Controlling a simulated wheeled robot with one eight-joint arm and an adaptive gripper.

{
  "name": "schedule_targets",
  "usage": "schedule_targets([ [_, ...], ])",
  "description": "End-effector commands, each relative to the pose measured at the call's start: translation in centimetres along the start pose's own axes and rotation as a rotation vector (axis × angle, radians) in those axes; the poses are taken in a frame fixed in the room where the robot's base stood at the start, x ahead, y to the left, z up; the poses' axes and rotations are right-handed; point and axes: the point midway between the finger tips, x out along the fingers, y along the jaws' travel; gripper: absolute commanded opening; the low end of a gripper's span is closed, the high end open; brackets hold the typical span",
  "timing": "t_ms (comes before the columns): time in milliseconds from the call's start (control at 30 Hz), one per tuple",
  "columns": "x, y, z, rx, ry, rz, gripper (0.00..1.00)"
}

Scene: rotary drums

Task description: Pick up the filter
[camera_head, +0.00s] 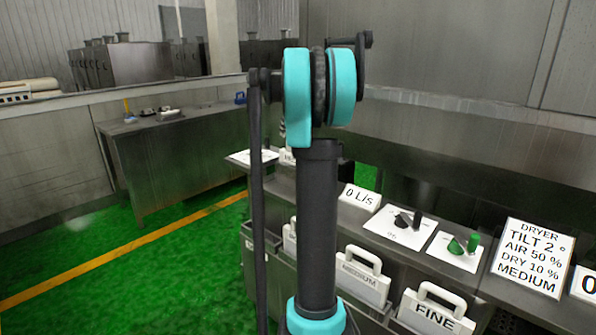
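A white filter marked "MEDIUM" (362,276) with a loop handle stands in a slot at the front of the metal counter, right of my arm. A second white filter marked "FINE" (436,311) stands nearer, to its right. A third white handled piece (290,238) shows partly behind my arm; its label is hidden. My dark arm with teal joints rises through the middle of the view. My gripper cannot be made out, so its state and its place relative to the filters do not show.
The counter carries a "0 L/s" sign (361,198), a black knob (407,220), a green knob (463,245) and a dryer sign (532,258). A metal table (183,160) with small items stands at the back left. The green floor at left, with a yellow line, is clear.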

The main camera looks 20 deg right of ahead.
Motion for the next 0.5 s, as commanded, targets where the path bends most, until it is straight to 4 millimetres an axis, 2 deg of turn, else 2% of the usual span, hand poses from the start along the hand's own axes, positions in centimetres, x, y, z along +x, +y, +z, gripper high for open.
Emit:
schedule_targets([
  [33,-0.9,2.6,-0.6,-0.013,0.002,0.004,0.45],
  [100,-2.0,5.3,-1.2,-0.039,0.006,0.009,0.45],
  [200,-3.1,7.8,-1.6,-0.066,0.010,0.013,0.45],
  [367,-3.5,9.4,-1.7,-0.086,0.013,0.016,0.45],
  [500,-1.7,9.5,-1.8,-0.088,0.014,0.015,0.45],
])
